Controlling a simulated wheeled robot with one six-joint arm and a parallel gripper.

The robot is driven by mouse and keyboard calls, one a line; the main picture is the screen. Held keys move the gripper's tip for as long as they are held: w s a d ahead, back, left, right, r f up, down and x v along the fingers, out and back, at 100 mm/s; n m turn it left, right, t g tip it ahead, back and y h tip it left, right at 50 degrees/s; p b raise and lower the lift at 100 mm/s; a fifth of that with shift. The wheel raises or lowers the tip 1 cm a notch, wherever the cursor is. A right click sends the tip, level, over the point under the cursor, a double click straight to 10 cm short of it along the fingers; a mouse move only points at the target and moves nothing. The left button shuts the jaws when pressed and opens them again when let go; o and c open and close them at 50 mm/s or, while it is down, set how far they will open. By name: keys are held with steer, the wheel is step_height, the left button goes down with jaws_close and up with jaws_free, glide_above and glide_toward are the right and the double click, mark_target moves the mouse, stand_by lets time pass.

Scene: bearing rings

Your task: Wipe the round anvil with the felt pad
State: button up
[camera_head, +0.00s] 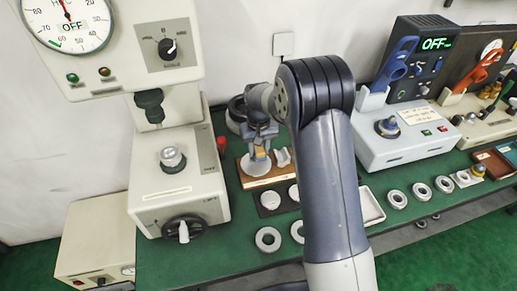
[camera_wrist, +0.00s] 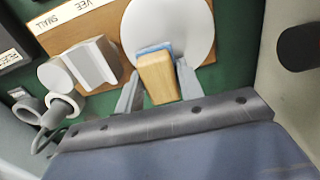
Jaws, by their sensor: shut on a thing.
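The round anvil (camera_wrist: 178,28) looks like the large pale flat disc on a wooden board; it also shows in the head view (camera_head: 259,167). My gripper (camera_wrist: 159,78) is shut on the felt pad's wooden block (camera_wrist: 158,80), and the block also shows in the head view (camera_head: 260,153). The blue felt (camera_wrist: 153,48) is at the block's far end and overlaps the near part of the disc in the wrist view. I cannot tell whether the felt touches the disc. The block hides some of the disc.
On the wooden board (camera_wrist: 88,20) beside the disc stand a grey vee block (camera_wrist: 94,64) and a small round piece (camera_wrist: 54,76). The hardness tester (camera_head: 180,190) stands left. Several metal rings (camera_head: 397,199) and a white tray (camera_head: 371,207) lie right on the green bench.

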steer(key=shift+r, duration=0.1)
steer(key=shift+r+p, duration=1.95)
steer(key=shift+r, duration=1)
steer(key=shift+r+p, duration=1.1)
steer(key=shift+r, duration=0.45)
